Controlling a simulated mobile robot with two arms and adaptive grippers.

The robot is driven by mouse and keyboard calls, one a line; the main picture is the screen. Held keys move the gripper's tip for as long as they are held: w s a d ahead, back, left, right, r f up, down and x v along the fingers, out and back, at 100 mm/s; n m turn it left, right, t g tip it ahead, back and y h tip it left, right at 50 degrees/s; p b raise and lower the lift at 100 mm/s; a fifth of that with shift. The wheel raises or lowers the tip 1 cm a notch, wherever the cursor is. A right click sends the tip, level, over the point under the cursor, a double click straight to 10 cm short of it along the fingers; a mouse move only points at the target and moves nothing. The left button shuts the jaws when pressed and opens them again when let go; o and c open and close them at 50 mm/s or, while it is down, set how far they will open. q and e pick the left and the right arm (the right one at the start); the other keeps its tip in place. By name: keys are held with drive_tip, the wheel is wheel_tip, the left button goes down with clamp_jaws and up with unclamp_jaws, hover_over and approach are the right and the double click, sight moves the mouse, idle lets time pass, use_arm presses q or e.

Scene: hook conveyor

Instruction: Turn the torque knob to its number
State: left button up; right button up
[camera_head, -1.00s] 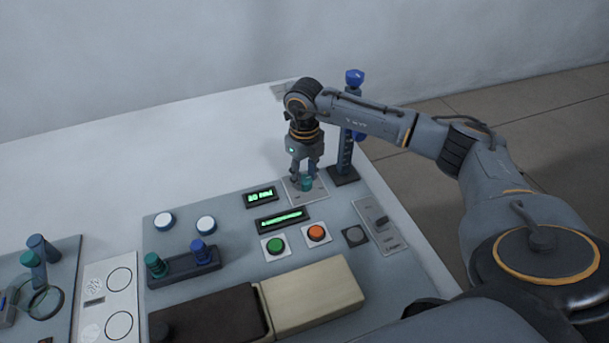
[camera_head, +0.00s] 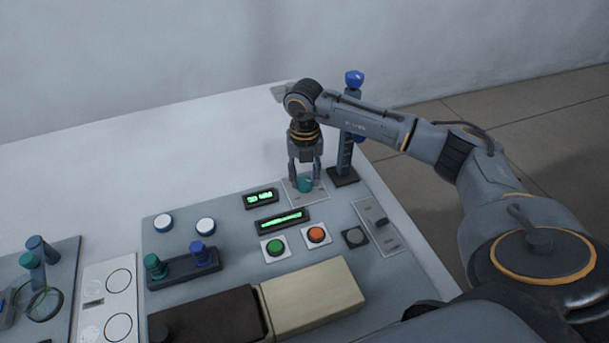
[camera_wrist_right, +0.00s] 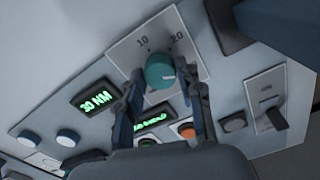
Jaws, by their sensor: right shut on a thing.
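The torque knob (camera_head: 305,185) is a teal round knob on a light plate at the back right of the grey panel. In the right wrist view the knob (camera_wrist_right: 160,71) has a white pointer line, and the plate shows 10 and 20. My right gripper (camera_head: 305,180) points down with one finger on each side of the knob and is shut on it. A green-lit display (camera_wrist_right: 97,101) left of the knob appears to read 30 NM; it also shows in the head view (camera_head: 261,198). My left gripper is not in view.
A dark post with blue parts (camera_head: 346,150) stands close behind the knob. A second display (camera_head: 282,220), green (camera_head: 276,246) and orange (camera_head: 317,234) buttons and a switch plate (camera_head: 376,224) lie in front. The white table behind is clear.

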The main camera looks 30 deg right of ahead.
sight(305, 180)
idle(0.4)
drive_tip(key=o, duration=1.2)
drive_tip(key=shift+c, duration=0.2)
drive_tip(key=shift+r, duration=0.1)
wheel_tip(305, 180, up, 12)
